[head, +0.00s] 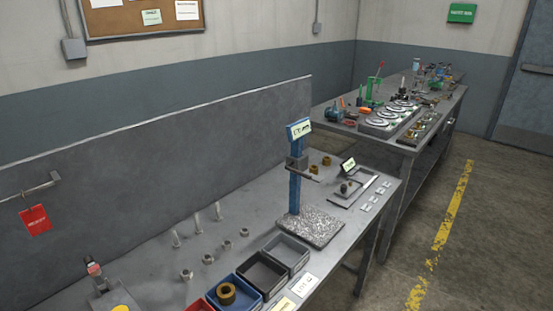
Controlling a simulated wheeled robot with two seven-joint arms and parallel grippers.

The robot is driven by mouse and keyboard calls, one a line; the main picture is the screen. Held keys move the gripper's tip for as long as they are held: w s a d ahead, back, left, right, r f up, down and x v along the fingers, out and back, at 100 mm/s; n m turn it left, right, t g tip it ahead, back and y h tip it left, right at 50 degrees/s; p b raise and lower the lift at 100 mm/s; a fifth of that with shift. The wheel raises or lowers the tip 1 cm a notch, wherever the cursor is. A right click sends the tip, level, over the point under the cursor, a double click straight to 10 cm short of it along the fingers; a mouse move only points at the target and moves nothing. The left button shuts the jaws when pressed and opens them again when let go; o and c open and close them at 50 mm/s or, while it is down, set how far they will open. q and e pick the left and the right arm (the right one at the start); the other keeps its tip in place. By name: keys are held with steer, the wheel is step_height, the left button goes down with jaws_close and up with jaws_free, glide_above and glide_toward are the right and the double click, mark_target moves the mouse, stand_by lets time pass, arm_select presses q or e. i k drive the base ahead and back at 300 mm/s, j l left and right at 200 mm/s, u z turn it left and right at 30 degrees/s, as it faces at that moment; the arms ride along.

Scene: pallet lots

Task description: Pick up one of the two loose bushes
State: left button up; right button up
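Two loose brown bronze-coloured bushes stand close together on the near bench, just right of the blue post: the nearer bush (313,169) and the farther bush (327,160). A larger-looking bronze bush (226,293) lies in a blue bin (259,299) at the bottom of the view. Neither of my grippers is in view.
A blue post with a display (299,129) rises from a speckled plate (318,230) left of the loose bushes. A grey tray (338,198) with small parts lies to their right. Dark bins (262,275), pins and nuts (244,232) occupy the nearer bench.

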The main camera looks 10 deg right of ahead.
mark_target(327, 161)
steer(key=i+l+u, duration=0.15)
steer(key=l+u, duration=0.25)
steer(key=i+l+u, duration=0.1)
steer(key=l+u, duration=0.25)
steer(key=l, duration=0.25)
steer(key=l+u, duration=0.4)
steer(key=l, duration=0.15)
